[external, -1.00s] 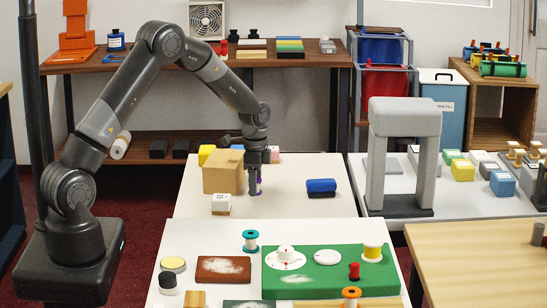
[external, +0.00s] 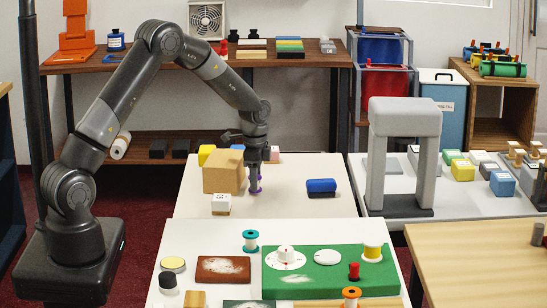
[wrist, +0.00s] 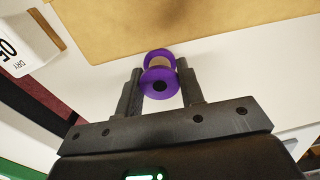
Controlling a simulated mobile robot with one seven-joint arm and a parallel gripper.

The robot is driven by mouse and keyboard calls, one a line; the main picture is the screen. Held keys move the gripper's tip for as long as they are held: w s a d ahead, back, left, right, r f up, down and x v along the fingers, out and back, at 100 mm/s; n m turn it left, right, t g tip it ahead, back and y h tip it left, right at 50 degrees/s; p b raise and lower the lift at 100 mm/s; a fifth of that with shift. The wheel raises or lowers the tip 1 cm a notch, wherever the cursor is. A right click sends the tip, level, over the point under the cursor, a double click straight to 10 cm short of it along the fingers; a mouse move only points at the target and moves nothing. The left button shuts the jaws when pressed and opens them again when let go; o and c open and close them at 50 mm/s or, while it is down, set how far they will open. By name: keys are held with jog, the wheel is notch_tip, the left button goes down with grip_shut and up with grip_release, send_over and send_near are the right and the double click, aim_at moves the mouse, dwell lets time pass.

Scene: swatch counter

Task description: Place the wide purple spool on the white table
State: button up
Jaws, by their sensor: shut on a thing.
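The purple spool (wrist: 160,85) has two purple flanges and a paler core. It sits between the two fingers of my gripper (wrist: 160,92) in the wrist view, and my gripper is shut on it. In the external view my gripper (external: 255,188) points down just right of the cardboard box, with only slivers of the purple spool (external: 260,180) showing around the fingers. The spool is low at the surface of the white table (external: 300,205); I cannot tell whether it touches it.
A cardboard box (external: 222,173) stands close on the left, with a small white labelled block (external: 221,203) in front of it. A nearer table holds a green board (external: 300,288) with several spools. The table between gripper and blue roll is clear.

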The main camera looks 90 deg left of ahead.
jog(key=r, duration=0.1)
jog(key=d+r, duration=0.1)
jog(key=r, duration=0.2)
jog(key=shift+w+d, duration=0.2)
jog(key=shift+d, duration=0.05)
jog(key=w+d+r, duration=0.1)
jog(key=d+r, duration=0.5)
jog(key=d, duration=0.4)
jog(key=shift+m, duration=0.5)
jog(key=w+d, duration=0.2)
jog(key=d, duration=0.3)
jog(key=w+d, duration=0.3)
jog(key=d, duration=0.3)
jog(key=w+d, duration=0.3)
jog(key=d, duration=0.3)
jog(key=shift+w, duration=0.2)
jog(key=shift+m, duration=0.3)
jog(key=d, duration=0.6)
jog(key=w+d, duration=0.1)
jog(key=d, duration=0.6)
jog(key=w+d, duration=0.1)
jog(key=d, duration=0.5)
jog(key=shift+d, duration=0.25)
jog(key=shift+a, duration=0.1)
